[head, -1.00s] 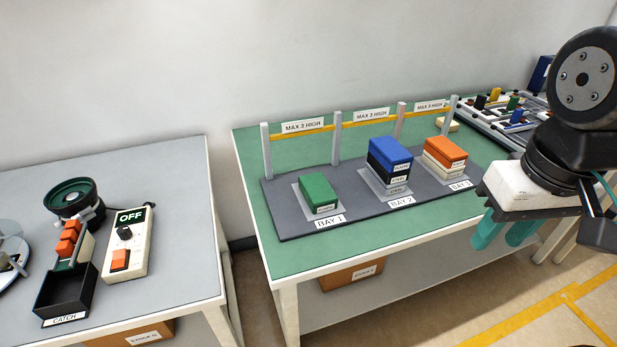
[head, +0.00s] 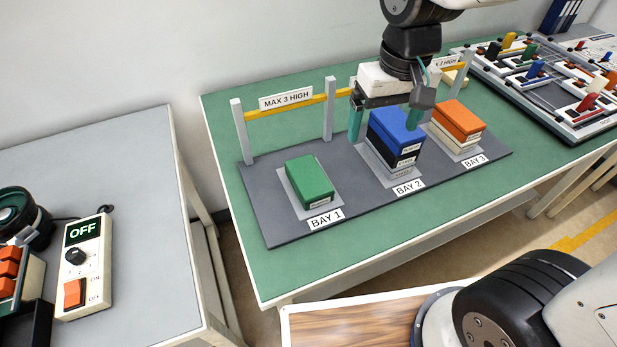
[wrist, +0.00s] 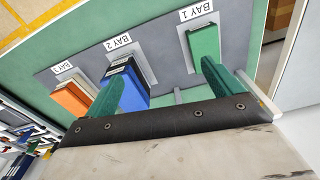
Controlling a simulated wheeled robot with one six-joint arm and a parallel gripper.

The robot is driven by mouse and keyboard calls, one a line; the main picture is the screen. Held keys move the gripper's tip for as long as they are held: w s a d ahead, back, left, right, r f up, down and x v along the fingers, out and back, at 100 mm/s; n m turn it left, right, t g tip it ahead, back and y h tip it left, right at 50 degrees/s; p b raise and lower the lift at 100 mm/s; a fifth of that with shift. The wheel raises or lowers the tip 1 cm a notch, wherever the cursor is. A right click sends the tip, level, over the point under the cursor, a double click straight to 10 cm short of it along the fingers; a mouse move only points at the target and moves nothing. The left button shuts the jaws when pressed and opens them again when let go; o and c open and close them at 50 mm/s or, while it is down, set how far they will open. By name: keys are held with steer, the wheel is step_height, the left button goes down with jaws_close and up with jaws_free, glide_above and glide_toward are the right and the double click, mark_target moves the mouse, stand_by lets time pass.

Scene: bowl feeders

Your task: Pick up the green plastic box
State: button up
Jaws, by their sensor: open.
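The green plastic box (head: 311,181) lies alone on the pale pad of Bay 1, on the dark grey board. It also shows in the wrist view (wrist: 205,45), upper right of centre, partly behind a fingertip. My gripper (head: 385,122) is open and empty, with teal fingers pointing down. In the head view it is above and around the Bay 2 stack, to the right of the green box. In the wrist view my fingers (wrist: 163,85) are spread wide. Whether they touch the Bay 2 stack cannot be told.
Bay 2 holds a stack with a blue box (head: 396,131) on top; Bay 3 holds a stack topped by an orange box (head: 458,120). Posts with a yellow rail (head: 300,105) stand behind the bays. A grey table with an OFF control box (head: 83,265) is at left.

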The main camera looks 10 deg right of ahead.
steer(key=n, duration=0.2)
glide_above(308, 175)
steer(key=shift+g, duration=0.3)
step_height(308, 175, down, 12)
steer(key=shift+w, duration=0.15)
step_height(308, 175, down, 8)
steer(key=c, duration=1.2)
